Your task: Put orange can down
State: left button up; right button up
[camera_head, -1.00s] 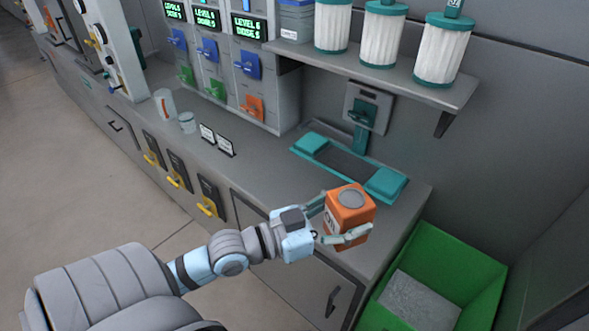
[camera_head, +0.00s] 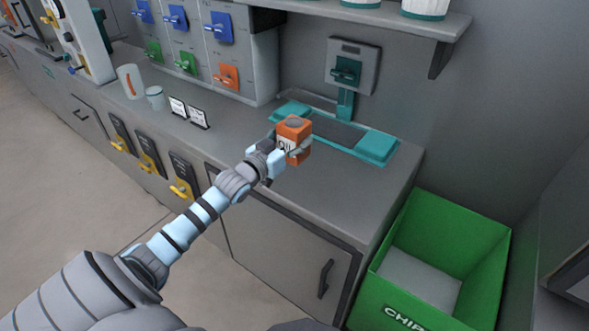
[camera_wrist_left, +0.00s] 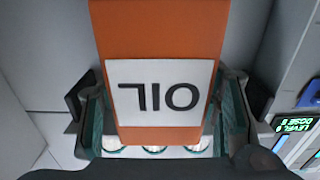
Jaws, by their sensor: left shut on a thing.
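The orange can (camera_head: 294,130) has a grey round top and a white label. In the left wrist view the can (camera_wrist_left: 160,35) fills the middle, its label reading "OIL" upside down. My left gripper (camera_head: 292,148) is shut around the can's sides, and its fingers also show on both sides of it in the left wrist view (camera_wrist_left: 162,118). The can is upright over the grey counter (camera_head: 320,190), in front of the left part of a teal-framed station (camera_head: 375,146). I cannot tell whether its base touches the counter. My right gripper is not in view.
A green bin (camera_head: 450,225) stands right of the counter. A white cup (camera_head: 130,82), a small jar (camera_head: 155,97) and two small signs (camera_head: 188,112) stand on the counter at left. Dispensers with coloured levers (camera_head: 220,28) line the back. The counter's right front is clear.

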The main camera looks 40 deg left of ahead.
aim_at(294, 158)
pick_arm(q)
notch_tip(294, 158, down, 4)
jog(key=shift+r+b, duration=0.2)
jog(key=shift+b, duration=0.5)
notch_tip(294, 158, down, 4)
jog(key=b, duration=0.3)
jog(key=shift+d, duration=0.1)
jog(key=shift+r, duration=0.15)
jog(key=o, duration=1.5)
jog(key=shift+o, duration=0.2)
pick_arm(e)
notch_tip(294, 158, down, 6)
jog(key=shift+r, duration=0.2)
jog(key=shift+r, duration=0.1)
